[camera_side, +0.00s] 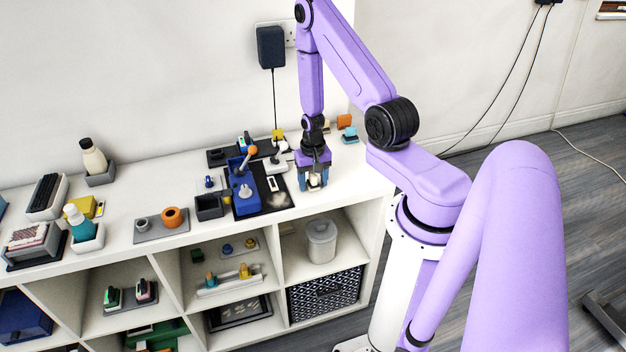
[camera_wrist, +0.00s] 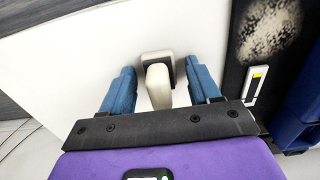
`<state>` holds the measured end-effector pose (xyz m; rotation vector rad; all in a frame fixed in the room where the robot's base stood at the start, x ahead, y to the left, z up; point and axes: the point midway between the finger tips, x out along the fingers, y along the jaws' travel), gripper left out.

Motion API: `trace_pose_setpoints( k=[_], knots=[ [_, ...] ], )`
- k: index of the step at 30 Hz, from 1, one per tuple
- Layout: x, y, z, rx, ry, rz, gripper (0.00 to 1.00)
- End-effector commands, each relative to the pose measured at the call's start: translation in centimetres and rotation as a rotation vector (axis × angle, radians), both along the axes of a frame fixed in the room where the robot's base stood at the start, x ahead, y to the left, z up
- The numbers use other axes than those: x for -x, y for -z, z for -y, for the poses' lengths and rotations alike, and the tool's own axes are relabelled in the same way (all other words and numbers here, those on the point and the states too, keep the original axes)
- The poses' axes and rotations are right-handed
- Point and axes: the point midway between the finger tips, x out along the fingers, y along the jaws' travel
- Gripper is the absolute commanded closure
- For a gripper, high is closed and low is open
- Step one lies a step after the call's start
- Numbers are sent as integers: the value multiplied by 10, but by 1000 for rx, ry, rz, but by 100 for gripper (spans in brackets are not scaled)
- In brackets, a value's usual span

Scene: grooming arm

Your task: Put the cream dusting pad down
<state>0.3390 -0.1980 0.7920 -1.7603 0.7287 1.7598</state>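The cream dusting pad (camera_wrist: 158,86) is in the wrist view, its pale handle between my two blue fingers and a pale block with a dark edge beyond it. It appears to rest on the white top. My gripper (camera_wrist: 159,67) is open around it, with a visible gap between each finger and the handle. In the side view my gripper (camera_side: 313,182) points down at the right end of the shelf top, and the pad between the fingers is mostly hidden.
A dark mat (camera_side: 288,184) with a cream powdery patch (camera_wrist: 268,28) and a white tool with a yellow mark (camera_wrist: 256,86) lies beside my gripper. A blue holder (camera_side: 243,190) stands on it. Orange and teal blocks (camera_side: 347,130) sit behind. The shelf edge is close.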

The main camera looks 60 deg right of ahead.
Motion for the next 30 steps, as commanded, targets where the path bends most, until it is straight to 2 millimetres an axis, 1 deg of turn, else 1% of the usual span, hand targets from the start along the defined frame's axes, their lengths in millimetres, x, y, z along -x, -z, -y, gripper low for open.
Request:
trace_pose_setpoints(
  k=[6, 11, 30],
  knots=[
    [0, -2, 0, 0, 0, 0, 38],
    [-1, -15, 1, 1, 0, 3, 38],
    [-1, -102, 0, 2, -1, 4, 38]
  ],
)
